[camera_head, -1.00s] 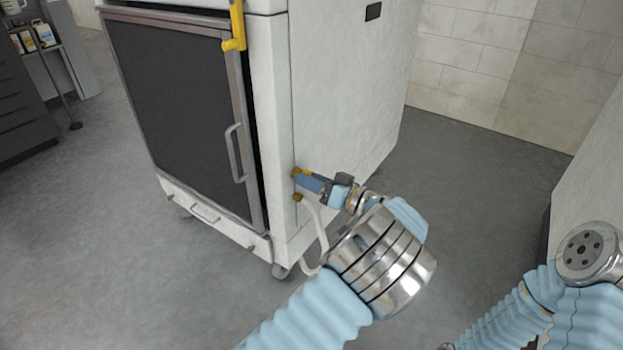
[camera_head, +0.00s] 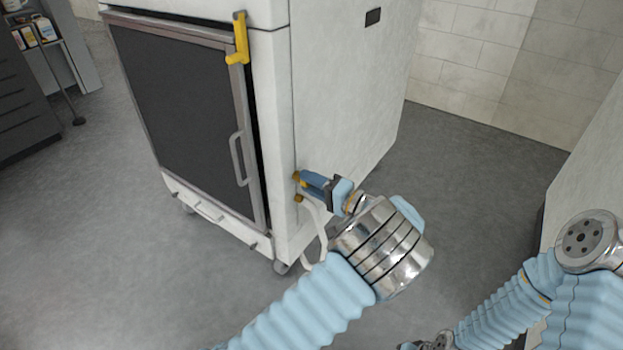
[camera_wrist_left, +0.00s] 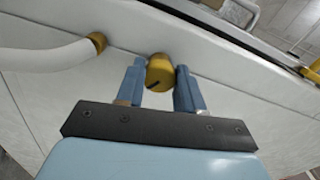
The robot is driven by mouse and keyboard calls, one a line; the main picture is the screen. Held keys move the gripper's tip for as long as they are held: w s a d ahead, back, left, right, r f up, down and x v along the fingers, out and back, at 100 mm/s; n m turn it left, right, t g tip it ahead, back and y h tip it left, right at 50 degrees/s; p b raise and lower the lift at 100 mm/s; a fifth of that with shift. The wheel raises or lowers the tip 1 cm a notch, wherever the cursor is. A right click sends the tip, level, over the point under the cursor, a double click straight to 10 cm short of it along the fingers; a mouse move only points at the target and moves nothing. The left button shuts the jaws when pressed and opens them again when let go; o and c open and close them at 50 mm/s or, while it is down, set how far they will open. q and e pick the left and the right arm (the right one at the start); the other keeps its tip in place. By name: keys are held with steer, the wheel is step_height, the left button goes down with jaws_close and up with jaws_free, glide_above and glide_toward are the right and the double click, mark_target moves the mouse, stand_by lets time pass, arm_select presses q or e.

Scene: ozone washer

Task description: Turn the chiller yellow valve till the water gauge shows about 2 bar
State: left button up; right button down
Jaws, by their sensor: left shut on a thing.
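The chiller (camera_head: 345,95) is a pale cabinet with a dark door. Its yellow valve, a round knob with a dark slot mark (camera_wrist_left: 159,72), sits low on the side panel by the front corner. My left gripper (camera_head: 302,182) reaches it from the right in the head view. In the left wrist view the two blue fingers (camera_wrist_left: 159,84) stand on either side of the knob, shut on it. In the head view the fingers mostly hide the knob. I cannot make out a water gauge in these views. My right arm shows at the lower right, its gripper out of view.
A white hose (camera_wrist_left: 45,58) leaves a brass fitting (camera_wrist_left: 97,42) beside the valve and hangs near my left wrist. A yellow lever handle (camera_head: 239,45) is at the door's upper edge. A pale block (camera_head: 590,165) stands at the right.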

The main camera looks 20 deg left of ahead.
arm_select(q)
steer(key=shift+m+p, duration=0.35)
steer(key=shift+m, duration=0.55)
steer(key=o, duration=1)
steer(key=shift+o, duration=0.2)
steer(key=v, duration=1.4)
steer(key=shift+a, duration=0.1)
